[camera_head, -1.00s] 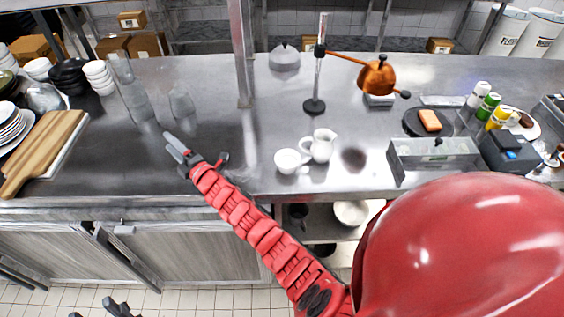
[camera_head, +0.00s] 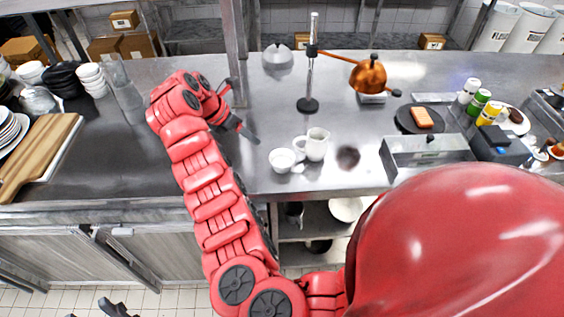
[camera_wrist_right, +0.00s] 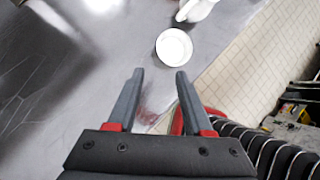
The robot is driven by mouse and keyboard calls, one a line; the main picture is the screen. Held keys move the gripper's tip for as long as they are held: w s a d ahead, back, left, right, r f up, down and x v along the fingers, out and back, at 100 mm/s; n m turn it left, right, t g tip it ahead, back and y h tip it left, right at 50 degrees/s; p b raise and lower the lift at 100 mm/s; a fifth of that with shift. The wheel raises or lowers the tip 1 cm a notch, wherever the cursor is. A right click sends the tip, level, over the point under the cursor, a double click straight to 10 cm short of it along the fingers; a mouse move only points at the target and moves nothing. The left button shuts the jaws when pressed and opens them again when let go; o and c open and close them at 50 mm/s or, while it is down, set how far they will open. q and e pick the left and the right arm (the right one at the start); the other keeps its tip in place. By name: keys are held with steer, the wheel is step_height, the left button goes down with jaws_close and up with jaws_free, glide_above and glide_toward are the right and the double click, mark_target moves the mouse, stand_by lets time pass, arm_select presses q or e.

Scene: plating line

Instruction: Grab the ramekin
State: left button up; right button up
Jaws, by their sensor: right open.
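The ramekin (camera_head: 282,160) is a small white round cup standing upright near the counter's front edge, just left of a white pitcher (camera_head: 314,145). In the right wrist view the ramekin (camera_wrist_right: 174,47) lies just beyond the fingertips, slightly right of centre. My right gripper (camera_head: 248,134) is above the counter, left of the ramekin and apart from it. In the right wrist view its two fingers (camera_wrist_right: 157,76) are spread with nothing between them. A dark part at the bottom left edge, perhaps my left gripper (camera_head: 117,307), is too cut off to read.
The steel counter (camera_head: 300,185) is clear in front of the ramekin. A steel bin (camera_head: 428,156) is to the right. A wooden board (camera_head: 36,150) and stacked dishes are at the left.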

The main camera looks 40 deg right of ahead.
glide_toward(278, 157)
steer(key=x, duration=0.2)
steer(key=shift+d+f, duration=0.15)
steer(key=shift+f, duration=0.1)
steer(key=shift+d+f+p, duration=0.2)
steer(key=shift+f+p, duration=0.1)
steer(key=shift+p, duration=0.3)
steer(key=p+x, duration=0.2)
steer(key=x, duration=0.2)
steer(key=shift+d, duration=0.15)
steer(key=shift+f, duration=0.25)
jaws_close()
stand_by(0.4)
